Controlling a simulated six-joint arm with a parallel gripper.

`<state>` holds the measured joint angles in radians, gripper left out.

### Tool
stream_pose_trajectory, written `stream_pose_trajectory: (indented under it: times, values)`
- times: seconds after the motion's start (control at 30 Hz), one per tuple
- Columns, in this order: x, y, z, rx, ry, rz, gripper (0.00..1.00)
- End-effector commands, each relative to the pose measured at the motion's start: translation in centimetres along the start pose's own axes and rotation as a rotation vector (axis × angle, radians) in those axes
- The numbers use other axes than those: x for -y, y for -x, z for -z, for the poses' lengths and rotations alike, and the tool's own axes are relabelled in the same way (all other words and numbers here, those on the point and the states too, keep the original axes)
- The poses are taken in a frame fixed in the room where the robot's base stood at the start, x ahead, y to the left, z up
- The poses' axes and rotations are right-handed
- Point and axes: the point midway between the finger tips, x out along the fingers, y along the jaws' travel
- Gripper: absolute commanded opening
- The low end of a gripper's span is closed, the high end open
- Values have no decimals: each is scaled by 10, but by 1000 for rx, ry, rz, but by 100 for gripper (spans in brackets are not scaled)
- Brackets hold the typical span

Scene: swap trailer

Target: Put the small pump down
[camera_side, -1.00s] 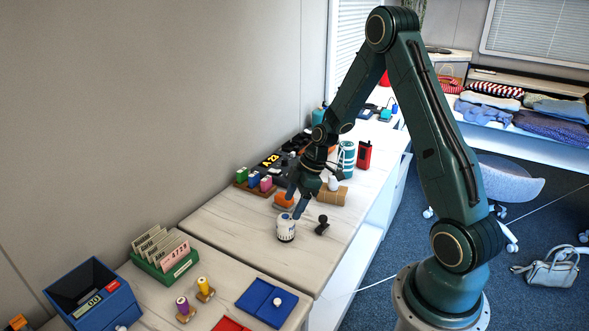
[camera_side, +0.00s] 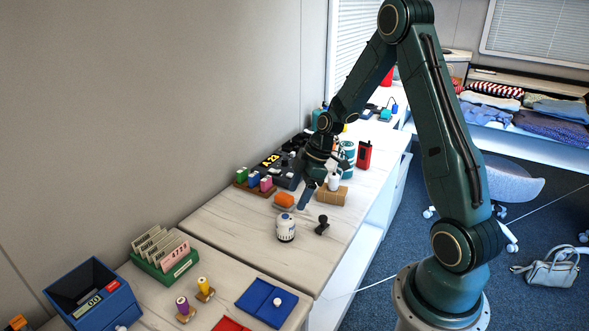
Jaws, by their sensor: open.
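The small pump, which I take to be the white canister with dark blue markings (camera_side: 286,229), stands upright on the pale wooden tabletop (camera_side: 243,233) near its front edge. My gripper (camera_side: 309,197) is behind and above the canister, to its upper right in the picture. It is open, empty and apart from the canister. One long finger points down toward the table; the other is hard to make out against the hand.
A black stamp-like piece (camera_side: 322,225) stands just right of the canister. Bare tabletop lies left of the canister.

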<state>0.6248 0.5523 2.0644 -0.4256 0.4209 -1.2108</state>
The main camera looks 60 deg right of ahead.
Motion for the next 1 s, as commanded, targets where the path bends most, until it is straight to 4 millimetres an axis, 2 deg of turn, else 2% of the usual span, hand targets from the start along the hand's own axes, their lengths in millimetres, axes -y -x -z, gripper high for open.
stream_pose_trajectory:
  times: [0.17, 0.37, 0.7, 1.0]
  values:
    - [4, 9, 8, 9, -9, -9, 69]
    - [21, 36, 29, 35, -47, -35, 69]
    - [75, 100, 68, 78, -172, -116, 69]
    - [131, 148, 85, 74, -304, -198, 69]
